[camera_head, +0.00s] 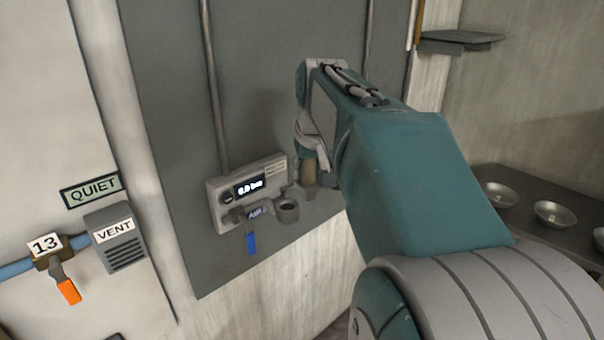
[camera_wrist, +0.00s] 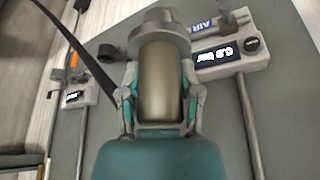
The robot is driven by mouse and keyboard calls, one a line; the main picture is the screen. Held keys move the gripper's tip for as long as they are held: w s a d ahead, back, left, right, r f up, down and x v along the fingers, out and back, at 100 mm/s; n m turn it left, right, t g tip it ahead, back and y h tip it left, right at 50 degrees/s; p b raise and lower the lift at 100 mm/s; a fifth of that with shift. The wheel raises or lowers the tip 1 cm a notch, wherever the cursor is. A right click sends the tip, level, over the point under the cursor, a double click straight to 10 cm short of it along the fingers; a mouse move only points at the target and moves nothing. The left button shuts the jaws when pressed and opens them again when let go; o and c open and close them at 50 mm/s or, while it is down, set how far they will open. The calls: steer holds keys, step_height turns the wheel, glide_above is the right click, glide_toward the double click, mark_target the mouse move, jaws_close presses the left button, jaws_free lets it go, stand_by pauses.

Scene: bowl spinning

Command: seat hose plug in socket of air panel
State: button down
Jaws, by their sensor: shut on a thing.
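The air panel (camera_head: 248,192) is a pale box on a grey wall board, with a lit display, an AIR label and a blue lever (camera_head: 251,243). Its socket (camera_head: 287,207) is a grey ring with a dark open hole, on the panel's right side. My gripper (camera_head: 308,160) is just right of the socket. In the wrist view my gripper (camera_wrist: 160,95) is shut on the hose plug (camera_wrist: 158,82), a tan cylinder with a wide grey collar. The plug's lower end (camera_head: 310,188) appears apart from the socket. In the wrist view the air panel (camera_wrist: 228,60) appears upside down; the collar probably hides the socket.
A vent box (camera_head: 117,238) and an orange-handled valve (camera_head: 63,281) are at left. Several metal bowls (camera_head: 554,214) stand on a dark counter at right. A vertical pipe (camera_head: 213,90) runs above the panel. A dark strap or hose (camera_wrist: 75,45) crosses the wrist view.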

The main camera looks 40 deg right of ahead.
steer(key=shift+a+r, duration=0.3)
steer(key=shift+r, duration=0.5)
steer(key=shift+d+r, duration=0.15)
steer(key=shift+r, duration=0.5)
